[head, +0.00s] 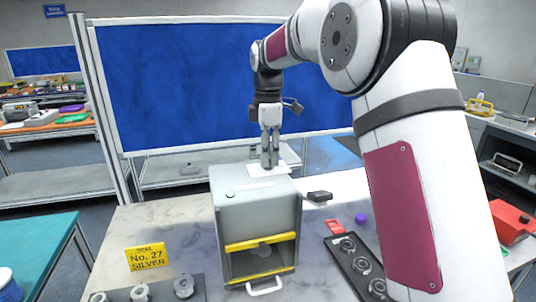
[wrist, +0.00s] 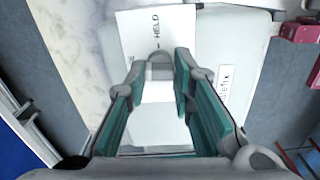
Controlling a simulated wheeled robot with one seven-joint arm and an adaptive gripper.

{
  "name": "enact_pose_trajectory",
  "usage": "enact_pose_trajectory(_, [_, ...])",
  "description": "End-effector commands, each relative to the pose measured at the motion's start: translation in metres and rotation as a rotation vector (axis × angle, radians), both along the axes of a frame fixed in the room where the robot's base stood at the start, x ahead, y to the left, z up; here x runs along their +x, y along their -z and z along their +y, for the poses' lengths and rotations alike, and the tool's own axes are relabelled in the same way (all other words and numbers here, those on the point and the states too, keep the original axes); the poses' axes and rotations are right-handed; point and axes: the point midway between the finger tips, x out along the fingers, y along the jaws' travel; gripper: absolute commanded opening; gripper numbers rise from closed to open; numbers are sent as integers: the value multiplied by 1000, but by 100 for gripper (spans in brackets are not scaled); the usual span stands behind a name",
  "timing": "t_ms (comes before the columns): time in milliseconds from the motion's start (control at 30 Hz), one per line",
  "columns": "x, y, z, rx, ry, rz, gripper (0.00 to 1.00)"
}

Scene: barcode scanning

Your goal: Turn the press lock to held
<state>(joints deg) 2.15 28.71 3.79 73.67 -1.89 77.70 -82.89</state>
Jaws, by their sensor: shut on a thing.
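The press (head: 228,205) is a grey box with yellow bars across its open front and a white handle low down. A white plate (head: 285,171) lies on its top, toward the back. In the wrist view the plate (wrist: 130,32) reads "HELD" beside a short line. A small grey lock knob (wrist: 158,58) stands on it, partly hidden by the fingers. My gripper (head: 269,163) points straight down onto the press top. In the wrist view my gripper's teal-padded fingers (wrist: 160,76) are shut on the lock knob. The knob's exact pointing direction is hard to tell.
A dark lever (head: 319,197) sticks out right of the press. A black tray (head: 355,265) with round pieces, a red block (head: 334,226) and a purple piece (head: 361,218) lie to the right. A yellow "No. 27 SILVER" sign (head: 146,258) and more round pieces (head: 183,287) are left.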

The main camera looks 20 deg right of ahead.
Motion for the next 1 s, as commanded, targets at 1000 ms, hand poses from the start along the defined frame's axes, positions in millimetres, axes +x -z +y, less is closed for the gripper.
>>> enact_pose_trajectory(1000, [1,0,0,1,924,-2,0])
